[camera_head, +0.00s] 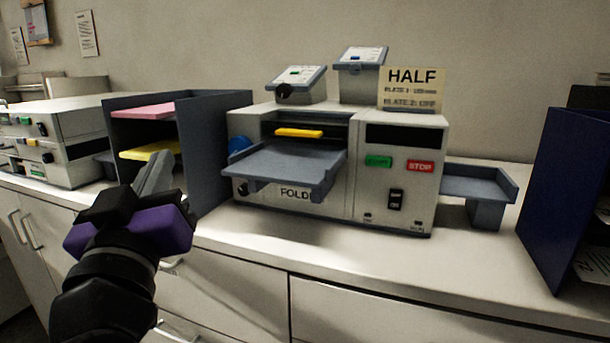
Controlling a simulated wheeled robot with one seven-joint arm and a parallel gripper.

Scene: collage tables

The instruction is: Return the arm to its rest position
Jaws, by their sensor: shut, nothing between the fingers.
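My gripper (157,176) is at the lower left of the head view, black and purple with grey fingers. Its fingers are shut with nothing between them, and they point up and away toward the counter. It is in front of the grey paper rack (217,140) and left of the folding machine (403,148). In this view it covers part of the rack's lower left side. I cannot tell its exact gap to the rack or the counter edge.
The folding machine has a grey feed tray (285,168) jutting forward and an output tray (478,184) on its right. A dark blue divider (562,190) stands at the right. Another machine (75,125) stands at the left. The counter's front strip (380,262) is clear.

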